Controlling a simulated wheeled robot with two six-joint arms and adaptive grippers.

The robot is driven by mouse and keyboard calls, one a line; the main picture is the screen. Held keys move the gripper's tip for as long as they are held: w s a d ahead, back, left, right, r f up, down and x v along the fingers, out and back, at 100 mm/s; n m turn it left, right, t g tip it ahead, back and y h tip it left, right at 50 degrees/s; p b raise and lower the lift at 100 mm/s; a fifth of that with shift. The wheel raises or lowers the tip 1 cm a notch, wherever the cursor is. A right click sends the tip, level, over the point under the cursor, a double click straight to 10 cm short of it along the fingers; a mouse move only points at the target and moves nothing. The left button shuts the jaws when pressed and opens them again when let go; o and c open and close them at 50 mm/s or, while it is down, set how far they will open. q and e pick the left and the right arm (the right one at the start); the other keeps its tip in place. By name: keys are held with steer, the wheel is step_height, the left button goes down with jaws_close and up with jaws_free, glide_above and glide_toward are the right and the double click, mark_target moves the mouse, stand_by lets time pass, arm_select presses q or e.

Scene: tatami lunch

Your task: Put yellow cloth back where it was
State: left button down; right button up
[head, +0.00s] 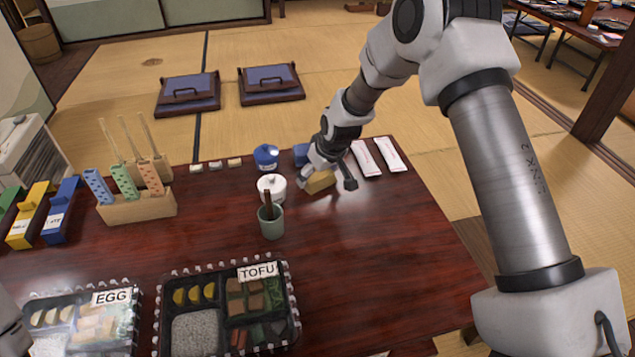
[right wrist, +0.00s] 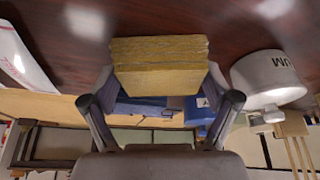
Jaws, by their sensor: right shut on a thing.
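The yellow cloth (head: 320,182) is a thick folded block near the back right of the dark wooden table. My right gripper (head: 329,176) is shut on it, with one finger at each side. In the right wrist view the cloth (right wrist: 160,66) sits between the two fingers (right wrist: 165,100), its folded layers showing. I cannot tell whether its underside touches the table (head: 380,250). Only a small pale part of my left arm shows at the lower left edge of the head view; its gripper is not seen.
A white lidded pot (head: 272,188), a blue pot (head: 266,156) and a green cup (head: 271,222) stand left of the cloth. A blue item (head: 301,154) is behind it. White packets (head: 366,159) lie to the right. Bento boxes (head: 226,310) are in front. The right table area is clear.

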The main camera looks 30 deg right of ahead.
steer(key=shift+c, duration=0.5)
steer(key=o, duration=1.2)
steer(key=shift+f, duration=0.2)
steer(key=p+v, duration=0.8)
steer(key=v, duration=0.4)
steer(key=shift+r, duration=0.2)
steer(key=shift+r+p, duration=0.1)
steer(key=shift+p, duration=0.2)
